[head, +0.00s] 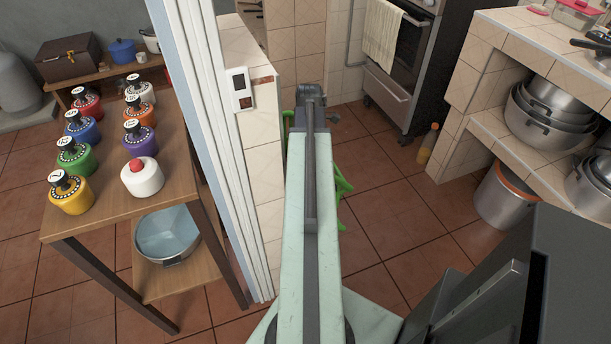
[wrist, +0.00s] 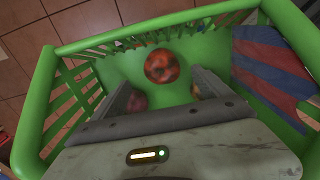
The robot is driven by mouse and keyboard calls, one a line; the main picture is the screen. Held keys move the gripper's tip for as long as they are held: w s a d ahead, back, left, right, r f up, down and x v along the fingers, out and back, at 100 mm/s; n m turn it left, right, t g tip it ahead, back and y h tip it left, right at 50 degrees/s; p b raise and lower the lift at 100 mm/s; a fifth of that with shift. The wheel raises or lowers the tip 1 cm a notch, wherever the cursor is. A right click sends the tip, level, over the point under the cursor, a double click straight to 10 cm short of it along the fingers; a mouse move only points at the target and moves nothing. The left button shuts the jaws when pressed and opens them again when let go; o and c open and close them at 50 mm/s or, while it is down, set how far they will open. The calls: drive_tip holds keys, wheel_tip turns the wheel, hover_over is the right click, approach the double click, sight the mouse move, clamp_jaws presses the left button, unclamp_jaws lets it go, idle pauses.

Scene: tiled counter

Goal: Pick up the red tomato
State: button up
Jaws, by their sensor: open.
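A round red tomato (wrist: 162,66) with dark mottling lies in a green basket (wrist: 38,110) in the wrist view. My gripper (wrist: 161,82) is open above the basket, its two grey fingers on either side of and nearer than the tomato. The fingers appear apart from it. A dull reddish round item (wrist: 137,101) and an orange one (wrist: 195,91) show partly behind the fingers. In the head view only green edges of the basket (head: 343,182) show behind my arm, which hides the tomato and the gripper's fingers.
A red and blue striped cloth-like thing (wrist: 270,70) lies at the basket's right. On the left, a wooden table (head: 105,215) holds several coloured jars and a white jar with a red top (head: 142,178). A tiled counter (head: 480,75) with pots stands right. Open tiled floor (head: 400,215) lies between.

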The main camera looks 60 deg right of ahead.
drive_tip(key=f+b, duration=0.3)
drive_tip(key=f, duration=0.1)
drive_tip(key=f+b, duration=0.3)
drive_tip(key=shift+s+f+b, duration=0.2)
drive_tip(key=shift+f+b, duration=0.15)
drive_tip(key=shift+b, duration=0.05)
drive_tip(key=shift+r, duration=0.2)
drive_tip(key=c, duration=1.6)
